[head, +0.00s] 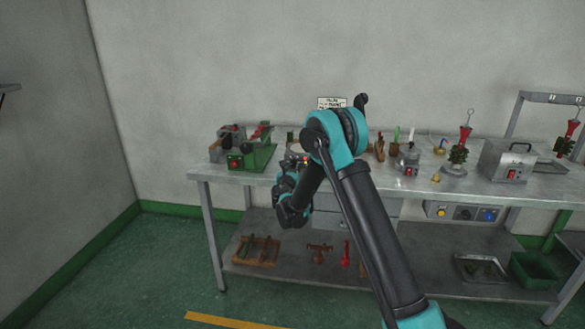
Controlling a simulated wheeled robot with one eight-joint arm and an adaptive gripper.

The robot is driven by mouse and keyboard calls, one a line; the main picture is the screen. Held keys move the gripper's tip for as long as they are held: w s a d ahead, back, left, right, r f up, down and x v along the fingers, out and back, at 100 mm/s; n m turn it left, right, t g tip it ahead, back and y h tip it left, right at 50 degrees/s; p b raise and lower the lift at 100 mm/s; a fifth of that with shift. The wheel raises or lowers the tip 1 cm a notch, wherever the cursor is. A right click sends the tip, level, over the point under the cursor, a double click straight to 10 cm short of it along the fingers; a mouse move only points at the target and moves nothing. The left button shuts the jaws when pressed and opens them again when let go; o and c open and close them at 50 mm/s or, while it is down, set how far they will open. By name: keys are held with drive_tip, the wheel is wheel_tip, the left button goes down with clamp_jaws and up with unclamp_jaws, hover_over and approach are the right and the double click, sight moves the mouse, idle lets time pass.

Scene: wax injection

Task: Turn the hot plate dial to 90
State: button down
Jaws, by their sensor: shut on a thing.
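My gripper (297,164) is at the front edge of the workbench, left of my raised elbow. It reaches up to the front of a small appliance (295,147), which looks like the hot plate and is partly covered by my arm. My gripper is shut on what appears to be its dial. The dial is hidden behind the fingers and wrist, so its setting cannot be read. A small orange-red spot shows beside the fingertips.
A green machine (262,158) stands close on the left of the workbench (205,172). The lower shelf (300,276) holds trays and tools.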

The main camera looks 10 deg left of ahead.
drive_tip(key=m, duration=0.9)
drive_tip(key=shift+m, duration=0.7)
drive_tip(key=c, duration=1.2)
unclamp_jaws()
drive_tip(key=s, duration=1.2)
drive_tip(key=shift+a, duration=0.25)
